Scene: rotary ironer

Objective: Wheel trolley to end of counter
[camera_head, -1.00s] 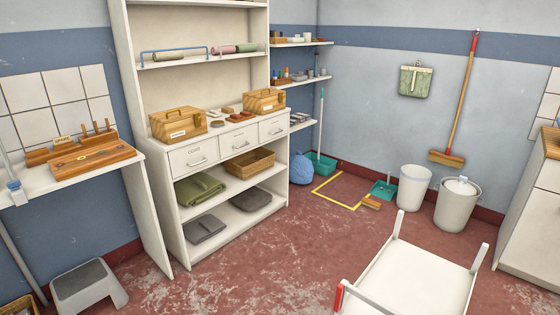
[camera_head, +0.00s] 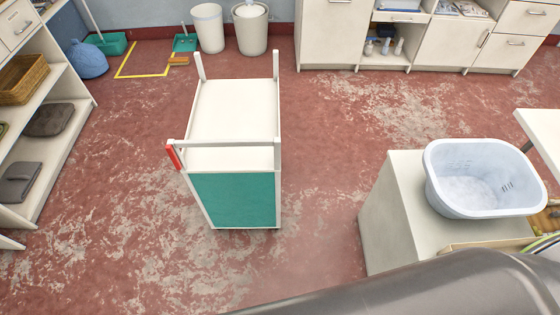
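The trolley (camera_head: 235,200) stands on the floor left of centre in the head view. It has a white top, white corner posts, a teal front panel and a white rail with a red piece (camera_head: 174,154) at its left end. Its top looks empty. A yellow outline (camera_head: 118,72) is marked on the floor beyond it to the left. A run of white counter cabinets (camera_head: 330,38) stands along the back right; its left end is a little right of the trolley's far side. Neither of my grippers shows, and nothing is seen touching the trolley.
Two white bins (camera_head: 208,28) and a teal dustpan (camera_head: 185,42) stand behind the trolley. An open shelf unit (camera_head: 70,85) is at the left. A pale basin (camera_head: 485,180) sits on a white cabinet (camera_head: 385,215) at the right. Floor (camera_head: 330,130) is clear between trolley and counter.

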